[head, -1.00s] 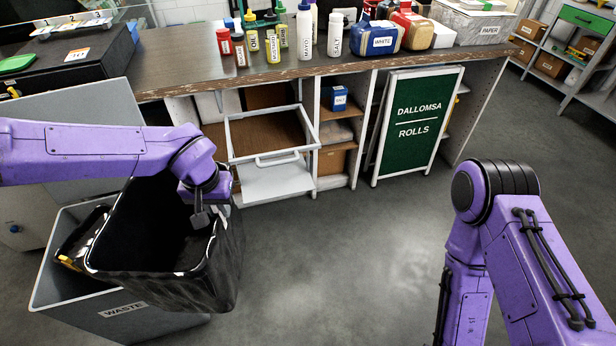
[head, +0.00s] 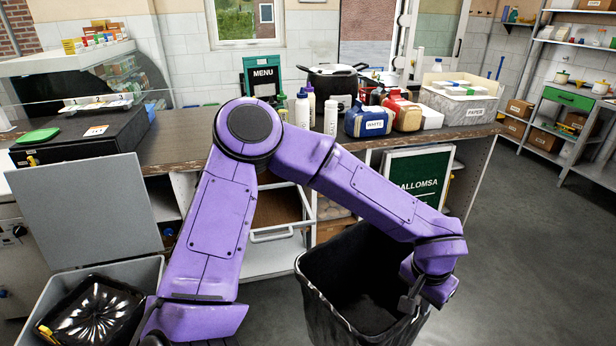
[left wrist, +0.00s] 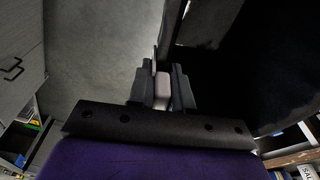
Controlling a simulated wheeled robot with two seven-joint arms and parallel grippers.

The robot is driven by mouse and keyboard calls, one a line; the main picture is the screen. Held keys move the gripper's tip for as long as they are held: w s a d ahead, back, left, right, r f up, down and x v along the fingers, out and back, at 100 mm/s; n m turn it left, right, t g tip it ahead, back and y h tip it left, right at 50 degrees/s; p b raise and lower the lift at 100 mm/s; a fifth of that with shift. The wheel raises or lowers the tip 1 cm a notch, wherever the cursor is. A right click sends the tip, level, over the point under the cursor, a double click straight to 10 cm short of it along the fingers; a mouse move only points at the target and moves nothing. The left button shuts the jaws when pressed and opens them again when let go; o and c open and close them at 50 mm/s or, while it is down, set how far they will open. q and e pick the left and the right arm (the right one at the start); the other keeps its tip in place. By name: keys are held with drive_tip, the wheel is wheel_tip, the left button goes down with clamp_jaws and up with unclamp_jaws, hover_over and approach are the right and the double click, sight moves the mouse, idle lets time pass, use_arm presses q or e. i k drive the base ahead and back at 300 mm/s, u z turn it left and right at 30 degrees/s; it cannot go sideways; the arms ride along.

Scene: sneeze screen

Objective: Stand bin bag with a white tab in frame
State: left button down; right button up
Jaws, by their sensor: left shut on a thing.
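My left gripper (head: 411,300) is shut on the rim of an open-topped black bin bag (head: 345,262) at the lower middle of the head view. The bag hangs roughly upright; its base is cut off. In the left wrist view, a pale block, perhaps the white tab (left wrist: 162,90), sits between the fingers, beside the dark bag (left wrist: 245,75). A white pull-out frame with a handle (head: 272,236) stands open under the counter, behind my left arm and partly hidden. My right gripper is out of view.
A grey bin (head: 150,268) at lower left holds another shiny black bag (head: 95,308) with a yellow bit. The counter (head: 185,147) carries bottles, a pot and canisters. A green sign (head: 418,175) stands behind the held bag. Floor at the right is clear.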

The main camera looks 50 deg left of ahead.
sight(271, 252)
drive_tip(key=z, duration=0.05)
drive_tip(key=i, duration=2.1)
drive_tip(key=z, duration=0.6)
drive_tip(key=i, duration=0.65)
drive_tip(key=u, duration=4)
